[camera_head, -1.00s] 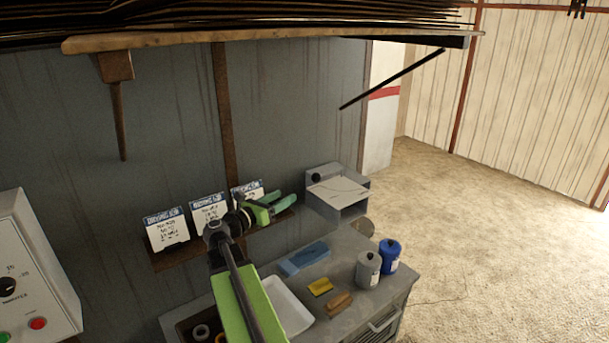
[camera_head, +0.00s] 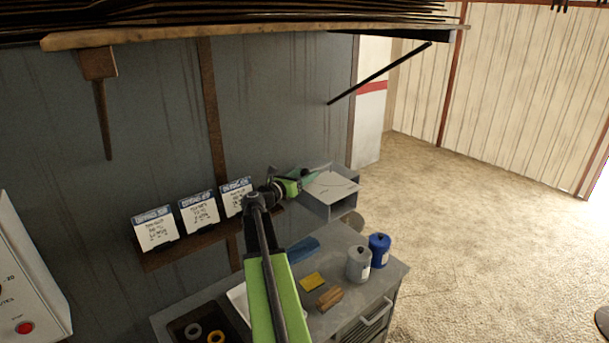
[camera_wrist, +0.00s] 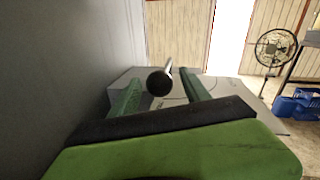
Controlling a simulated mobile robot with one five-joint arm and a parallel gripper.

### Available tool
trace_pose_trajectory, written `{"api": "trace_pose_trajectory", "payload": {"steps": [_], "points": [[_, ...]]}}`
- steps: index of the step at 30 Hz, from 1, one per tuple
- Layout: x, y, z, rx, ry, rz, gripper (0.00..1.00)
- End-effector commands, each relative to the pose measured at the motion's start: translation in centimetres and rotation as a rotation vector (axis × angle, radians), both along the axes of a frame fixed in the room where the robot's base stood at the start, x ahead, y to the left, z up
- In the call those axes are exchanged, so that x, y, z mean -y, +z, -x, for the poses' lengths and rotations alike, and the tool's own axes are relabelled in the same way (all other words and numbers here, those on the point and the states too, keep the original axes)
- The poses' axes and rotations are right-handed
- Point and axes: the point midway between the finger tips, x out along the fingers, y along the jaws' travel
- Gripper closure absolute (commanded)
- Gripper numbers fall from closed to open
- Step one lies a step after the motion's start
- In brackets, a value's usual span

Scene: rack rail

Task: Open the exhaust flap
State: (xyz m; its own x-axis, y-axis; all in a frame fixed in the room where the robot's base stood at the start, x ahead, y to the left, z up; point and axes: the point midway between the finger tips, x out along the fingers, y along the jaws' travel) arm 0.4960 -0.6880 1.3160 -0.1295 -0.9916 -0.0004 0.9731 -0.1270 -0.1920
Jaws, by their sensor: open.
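A grey metal box (camera_head: 338,205) with an open front is mounted by the wall, past the card shelf; it seems to be the exhaust housing. Its pale top plate (camera_head: 332,187) looks like the flap and lies nearly flat. My gripper (camera_head: 303,178) is at the box's near left corner, fingers pointing at it. In the wrist view my two green fingers (camera_wrist: 159,77) are open, with a round black knob (camera_wrist: 159,84) between them. A gap shows on each side of the knob. In the head view the gripper hides the knob.
Three white cards (camera_head: 198,211) stand on a narrow wall shelf left of my gripper. Below is a workbench (camera_head: 345,318) with a grey canister (camera_head: 359,264), a blue canister (camera_head: 379,250) and a yellow sponge (camera_head: 312,282).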

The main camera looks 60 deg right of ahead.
Motion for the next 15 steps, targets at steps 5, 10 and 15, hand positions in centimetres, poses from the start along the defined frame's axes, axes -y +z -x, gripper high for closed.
{"api": "trace_pose_trajectory", "payload": {"steps": [5, 10, 15], "points": [[0.57, 0.0, 0.02, 0.0, 0.002, 0.0, 0.45], [0.51, 0.0, 0.01, 0.0, 0.002, 0.0, 0.45], [0.48, 0.0, -0.01, 0.0, 0.002, 0.0, 0.67]]}}
